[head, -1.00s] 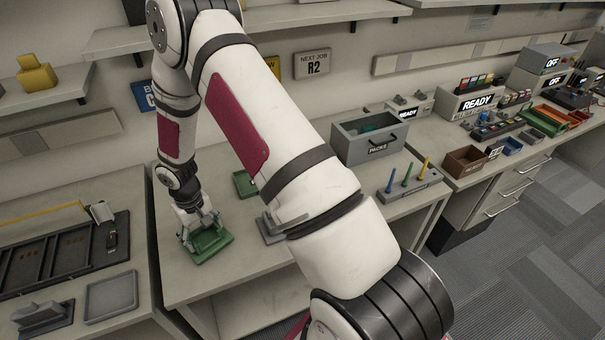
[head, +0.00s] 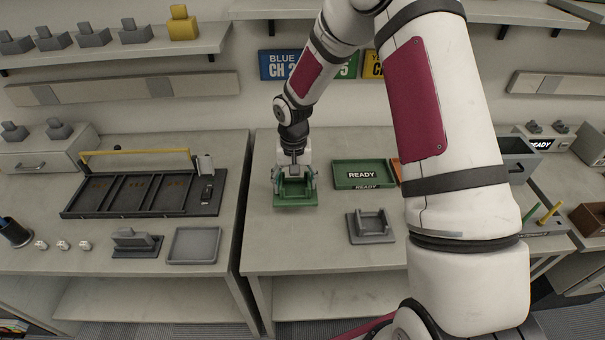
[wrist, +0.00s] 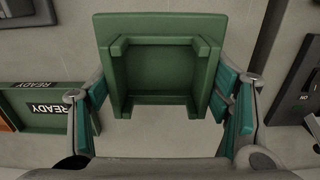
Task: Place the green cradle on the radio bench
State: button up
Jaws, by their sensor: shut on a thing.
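The green cradle (head: 296,204) is a flat base with raised walls and an open side. My gripper (head: 294,176) is shut on it, at the left part of the middle bench (head: 290,243). In the wrist view the cradle (wrist: 160,25) sits between the two teal-padded fingers, one against each side. I cannot tell whether its base touches the bench top or is slightly above it. A green tray marked READY (head: 363,182) lies to the right of the cradle; it also shows at the left of the wrist view (wrist: 38,122).
A grey cradle (head: 371,228) stands at the bench's front. The left bench, beyond a narrow gap, holds a dark divided rack (head: 140,190) with a yellow bar and a grey tray (head: 194,245). Bench top around the green cradle is clear. My arm hides the bench's right part.

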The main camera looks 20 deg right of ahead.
aim_at(295, 198)
jog(key=shift+f+p, duration=0.3)
jog(key=shift+f, duration=2.9)
jog(key=shift+f, duration=0.1)
jog(key=o, duration=1.9)
jog(key=shift+o, duration=0.2)
notch_tip(295, 198, up, 12)
jog(key=shift+f+b, duration=0.1)
jog(key=shift+b, duration=0.6)
jog(key=s+r+n+t, duration=0.1)
jog(key=s+r, duration=0.3)
jog(key=r, duration=0.3)
jog(key=s+d+r+t+h, duration=0.1)
jog(key=s+r, duration=0.2)
jog(key=r, duration=0.4)
jog(key=s+r+n, duration=0.1)
jog(key=s+r, duration=0.3)
jog(key=r, duration=0.2)
jog(key=s+r+t, duration=0.1)
jog(key=s+r, duration=0.1)
jog(key=s, duration=0.3)
jog(key=s+r+n+t, duration=0.1)
jog(key=s+r, duration=0.2)
jog(key=s, duration=0.3)
jog(key=s+r+t+y, duration=0.1)
jog(key=s+r, duration=0.1)
jog(key=s, duration=0.4)
jog(key=shift+a+r+n, duration=0.3)
jog(key=shift+a+r, duration=0.05)
jog(key=shift+a, duration=0.1)
